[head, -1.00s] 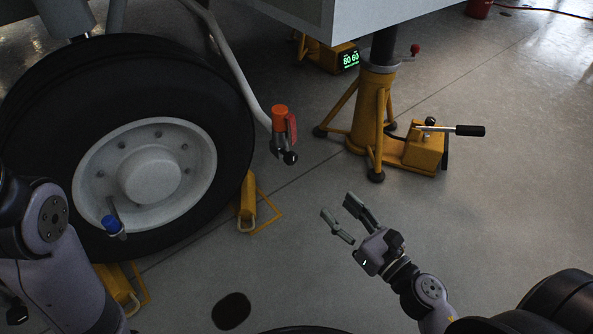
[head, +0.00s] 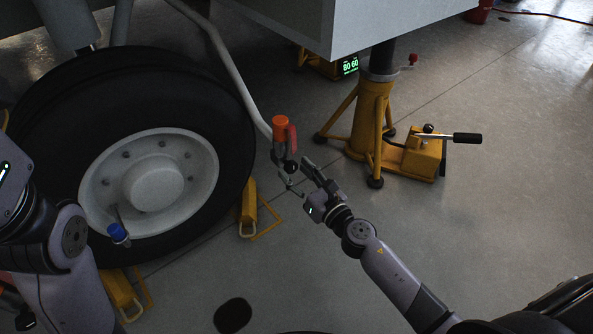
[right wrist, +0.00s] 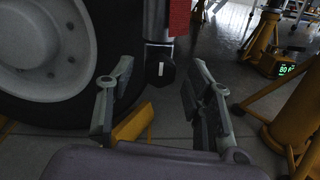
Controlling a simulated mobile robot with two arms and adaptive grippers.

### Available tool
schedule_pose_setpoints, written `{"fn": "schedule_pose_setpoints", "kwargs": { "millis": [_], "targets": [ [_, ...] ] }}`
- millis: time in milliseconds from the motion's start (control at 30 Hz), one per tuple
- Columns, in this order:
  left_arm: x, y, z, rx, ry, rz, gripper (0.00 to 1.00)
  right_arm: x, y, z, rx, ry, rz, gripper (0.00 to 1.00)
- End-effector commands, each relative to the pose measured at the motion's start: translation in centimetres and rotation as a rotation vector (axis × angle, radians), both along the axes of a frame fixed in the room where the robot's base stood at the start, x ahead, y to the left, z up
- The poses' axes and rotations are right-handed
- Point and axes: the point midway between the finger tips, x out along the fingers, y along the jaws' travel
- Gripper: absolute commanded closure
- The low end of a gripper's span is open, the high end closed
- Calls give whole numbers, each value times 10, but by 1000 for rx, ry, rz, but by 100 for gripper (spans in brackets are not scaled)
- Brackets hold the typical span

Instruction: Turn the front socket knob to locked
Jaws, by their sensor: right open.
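The front socket knob (right wrist: 160,71) is dark with a white mark that stands upright in the right wrist view. It sits on the lower end of a fitting with an orange cap (head: 281,127) and a red tag (head: 292,139). In the head view the knob (head: 291,168) shows just beside my right gripper's fingertips. My right gripper (head: 297,176) is open and empty. In the right wrist view its fingers (right wrist: 157,92) spread either side of the knob, apart from it. My left arm is at the left edge; its fingers do not show.
A large wheel (head: 153,183) stands left of the socket, with yellow chocks (head: 248,207) at its foot. A blue-capped piece (head: 118,232) shows before the wheel. A yellow jack stand (head: 370,118) with a pump handle stands to the right.

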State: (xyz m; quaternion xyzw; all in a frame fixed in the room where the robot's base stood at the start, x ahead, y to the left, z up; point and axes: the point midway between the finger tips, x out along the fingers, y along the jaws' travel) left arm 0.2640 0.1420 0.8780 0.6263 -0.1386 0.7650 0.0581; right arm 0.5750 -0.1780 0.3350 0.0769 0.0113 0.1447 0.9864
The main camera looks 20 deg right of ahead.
Motion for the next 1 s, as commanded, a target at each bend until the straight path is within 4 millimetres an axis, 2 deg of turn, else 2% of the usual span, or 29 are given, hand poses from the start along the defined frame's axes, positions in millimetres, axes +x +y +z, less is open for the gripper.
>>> {"fn": "schedule_pose_setpoints", "kwargs": {
  "millis": [333,1000],
  "targets": [
    [3,-1,-2,4,8,2,100,4,1,0,1,0,0,53],
    [2,-1,-1,4,3,2,100,3,1,0,0,0,0,98]
  ]
}}
